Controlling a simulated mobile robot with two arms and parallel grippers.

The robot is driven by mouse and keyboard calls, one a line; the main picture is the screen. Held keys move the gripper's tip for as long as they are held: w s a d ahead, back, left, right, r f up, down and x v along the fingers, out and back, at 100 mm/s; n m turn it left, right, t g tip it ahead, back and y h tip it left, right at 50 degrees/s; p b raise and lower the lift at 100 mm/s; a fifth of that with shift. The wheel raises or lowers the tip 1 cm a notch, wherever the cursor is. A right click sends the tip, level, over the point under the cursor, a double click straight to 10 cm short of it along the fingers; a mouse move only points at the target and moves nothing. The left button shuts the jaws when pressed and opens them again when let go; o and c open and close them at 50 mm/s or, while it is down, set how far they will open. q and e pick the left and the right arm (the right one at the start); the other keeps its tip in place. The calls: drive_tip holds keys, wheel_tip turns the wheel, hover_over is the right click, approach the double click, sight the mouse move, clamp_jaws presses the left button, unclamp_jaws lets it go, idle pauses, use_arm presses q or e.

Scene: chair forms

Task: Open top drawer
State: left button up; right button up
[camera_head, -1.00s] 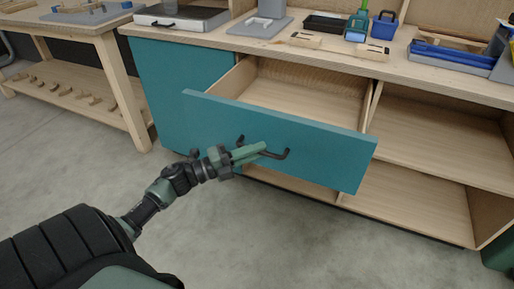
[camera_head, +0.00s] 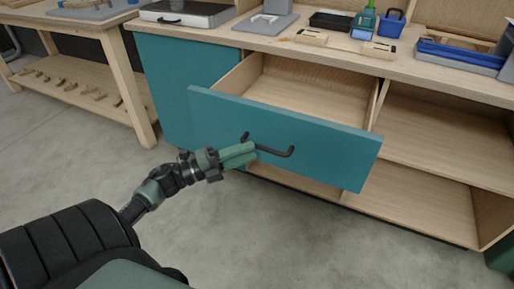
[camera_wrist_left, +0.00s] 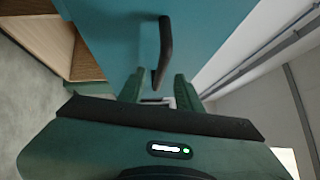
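The top drawer (camera_head: 300,140) has a teal front and stands pulled out from the workbench, its empty wooden inside showing. Its black bar handle (camera_head: 275,150) is on the middle of the front. My left gripper (camera_head: 252,154) is in front of the drawer, beside the left part of the handle. The handle does not look gripped. My right gripper is not in view.
Open wooden shelves (camera_head: 440,140) lie right of the drawer, and a teal panel (camera_head: 180,90) lies left. The countertop (camera_head: 275,42) holds trays, a blue caddy (camera_head: 391,24) and wooden pieces. A wooden table (camera_head: 100,30) stands at left. The grey floor in front is clear.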

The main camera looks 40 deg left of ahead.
use_arm(q)
drive_tip(key=shift+v, duration=1.7)
